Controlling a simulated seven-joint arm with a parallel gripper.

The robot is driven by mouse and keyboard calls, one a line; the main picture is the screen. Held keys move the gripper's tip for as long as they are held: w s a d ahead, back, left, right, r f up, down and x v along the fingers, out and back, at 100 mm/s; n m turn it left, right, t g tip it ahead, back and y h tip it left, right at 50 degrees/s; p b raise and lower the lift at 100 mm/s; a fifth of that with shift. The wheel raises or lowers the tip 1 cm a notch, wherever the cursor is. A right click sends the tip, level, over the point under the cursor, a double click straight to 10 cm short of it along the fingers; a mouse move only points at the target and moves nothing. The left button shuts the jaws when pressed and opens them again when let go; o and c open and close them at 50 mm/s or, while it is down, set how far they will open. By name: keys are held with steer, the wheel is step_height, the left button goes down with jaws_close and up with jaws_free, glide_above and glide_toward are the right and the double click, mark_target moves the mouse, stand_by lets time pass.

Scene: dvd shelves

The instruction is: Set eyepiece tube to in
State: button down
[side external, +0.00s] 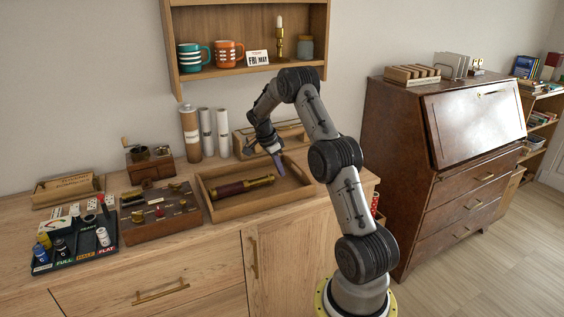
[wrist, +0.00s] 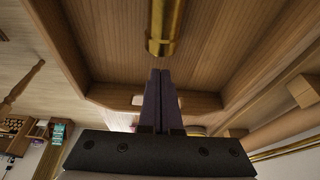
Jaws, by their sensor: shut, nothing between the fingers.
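The telescope (side external: 242,187) lies in a wooden tray (side external: 217,216) on the cabinet top. It has a dark red barrel and brass ends, with the brass eyepiece tube (side external: 262,180) pointing right toward my gripper. In the wrist view the brass tube end (wrist: 161,30) is at the top centre, just beyond the fingertips. My gripper (side external: 280,170) is over the right part of the tray. Its purple-grey fingers, also in the wrist view (wrist: 160,75), are shut together and empty. The fingers appear apart from the tube. The rest of the telescope is outside the wrist view.
Left of the tray stands a wooden box with brass fittings (side external: 160,212), then a dark sorting tray with several small bottles (side external: 75,245). Paper rolls (side external: 207,132) and a wooden rack stand behind. A wall shelf (side external: 250,70) hangs above. The tray's walls (wrist: 205,104) surround the fingers.

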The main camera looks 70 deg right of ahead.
steer(key=shift+w+a, duration=0.75)
steer(key=shift+a, duration=0.05)
steer(key=w+a, duration=0.5)
steer(key=shift+w+a, duration=0.3)
steer(key=shift+s+d, duration=0.1)
steer(key=shift+s+d, duration=0.2)
steer(key=shift+s+d+r, duration=0.3)
steer(key=shift+s+d, duration=0.2)
steer(key=shift+d, duration=0.1)
steer(key=shift+s+d+r, duration=0.25)
steer(key=shift+s+d, duration=0.25)
steer(key=shift+d, duration=0.05)
steer(key=v, duration=0.9)
